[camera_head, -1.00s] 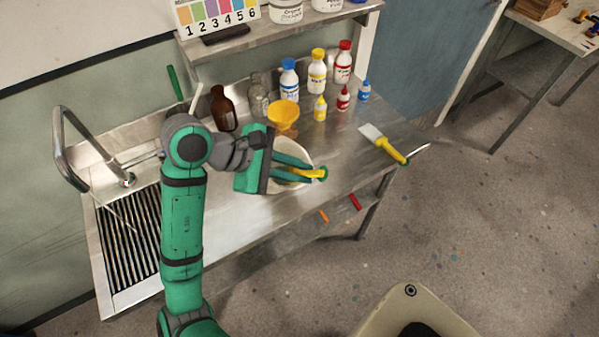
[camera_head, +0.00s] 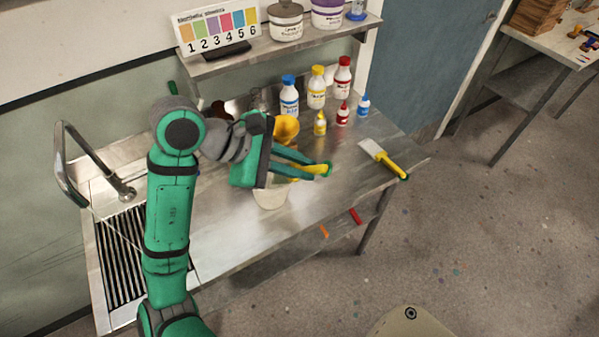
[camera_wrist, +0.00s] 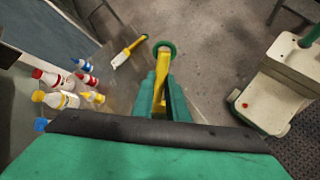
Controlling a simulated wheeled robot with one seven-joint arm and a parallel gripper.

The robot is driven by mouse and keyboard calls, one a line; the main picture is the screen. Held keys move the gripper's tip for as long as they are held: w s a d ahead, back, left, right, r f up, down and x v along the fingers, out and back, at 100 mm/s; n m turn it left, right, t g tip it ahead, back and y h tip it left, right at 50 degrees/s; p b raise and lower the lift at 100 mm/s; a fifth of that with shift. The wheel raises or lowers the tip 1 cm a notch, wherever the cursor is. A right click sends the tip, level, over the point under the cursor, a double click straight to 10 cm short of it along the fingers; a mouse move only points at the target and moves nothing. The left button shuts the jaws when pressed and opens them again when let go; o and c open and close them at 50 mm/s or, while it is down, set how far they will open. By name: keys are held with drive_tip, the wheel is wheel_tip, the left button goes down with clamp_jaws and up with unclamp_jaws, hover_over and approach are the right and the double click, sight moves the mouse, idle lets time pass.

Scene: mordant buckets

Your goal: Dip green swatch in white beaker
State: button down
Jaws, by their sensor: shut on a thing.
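My gripper (camera_head: 326,169) is shut on a yellow handle-like piece (camera_head: 308,171) with a green ring at its end. In the wrist view the piece (camera_wrist: 162,78) lies between my green fingers (camera_wrist: 160,95), the ring (camera_wrist: 164,47) beyond their tips. A white beaker (camera_head: 270,198) stands on the steel bench below my gripper, its upper part hidden by the gripper. I cannot make out a green swatch; whether one hangs from the held piece is hidden.
A yellow funnel-like cup (camera_head: 287,128) stands just behind my gripper. Several capped bottles (camera_head: 317,88) line the back of the bench. A sink (camera_head: 122,265) is at the left, and a shelf (camera_head: 270,50) hangs above.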

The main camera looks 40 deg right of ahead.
wheel_tip(320, 180, up, 5)
drive_tip(key=shift+w+a+r, duration=0.1)
idle(0.5)
drive_tip(key=shift+w+a, duration=0.1)
idle(0.4)
drive_tip(key=shift+s, duration=0.2)
idle(1.8)
drive_tip(key=shift+r, duration=0.1)
idle(0.5)
wheel_tip(320, 180, up, 5)
drive_tip(key=shift+w+f, duration=0.15)
idle(0.3)
